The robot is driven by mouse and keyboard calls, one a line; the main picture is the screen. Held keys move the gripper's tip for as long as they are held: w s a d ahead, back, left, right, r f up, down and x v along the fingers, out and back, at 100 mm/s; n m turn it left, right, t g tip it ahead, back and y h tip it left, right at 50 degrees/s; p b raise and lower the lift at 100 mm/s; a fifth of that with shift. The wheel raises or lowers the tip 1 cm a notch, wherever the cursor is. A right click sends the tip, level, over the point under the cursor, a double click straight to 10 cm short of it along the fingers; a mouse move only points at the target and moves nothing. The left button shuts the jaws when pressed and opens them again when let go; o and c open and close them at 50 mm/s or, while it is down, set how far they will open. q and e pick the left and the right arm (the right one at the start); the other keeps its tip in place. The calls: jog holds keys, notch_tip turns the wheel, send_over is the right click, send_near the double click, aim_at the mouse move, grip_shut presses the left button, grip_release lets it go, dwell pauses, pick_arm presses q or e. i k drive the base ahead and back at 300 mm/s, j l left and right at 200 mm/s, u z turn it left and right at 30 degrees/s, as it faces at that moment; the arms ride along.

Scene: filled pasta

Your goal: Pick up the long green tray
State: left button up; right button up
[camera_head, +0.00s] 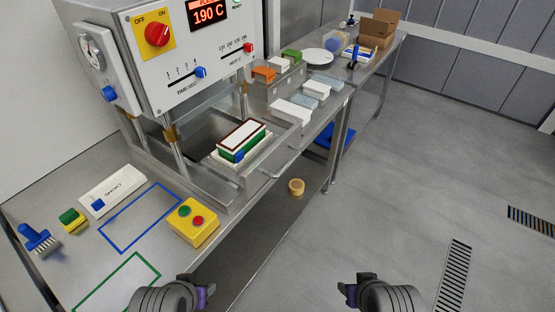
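A long green-sided block (233,156) with a brown-rimmed white top, which looks like the long green tray, lies on a white base in the metal bay under the machine. A small blue part shows at its near end. My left gripper (207,292) is at the bottom edge, in front of the bench and well apart from the tray. My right gripper (347,290) is at the bottom right, over the floor and also far from it. Both are seen from behind, with no object visible in them; their finger openings are unclear.
The control box (180,40) reads 190 C and overhangs the bay, with metal posts beside it. A yellow button box (193,222), a white block marked SHORT (113,191) and a blue brush (38,237) stand on the bench. Several small containers stand farther back.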

aim_at(245, 136)
jog(key=i+l+u, duration=0.1)
jog(key=u, duration=0.35)
jog(key=i+l+u, duration=0.1)
jog(key=u, duration=0.3)
jog(key=l+u, duration=0.3)
jog(key=u, duration=0.15)
jog(key=i+l+u, duration=0.1)
jog(key=l+u, duration=0.35)
jog(key=l, duration=0.65)
jog(key=l+u, duration=0.1)
jog(key=l, duration=0.95)
jog(key=i+l, duration=0.1)
jog(key=i+j, duration=0.2)
jog(key=j, duration=0.05)
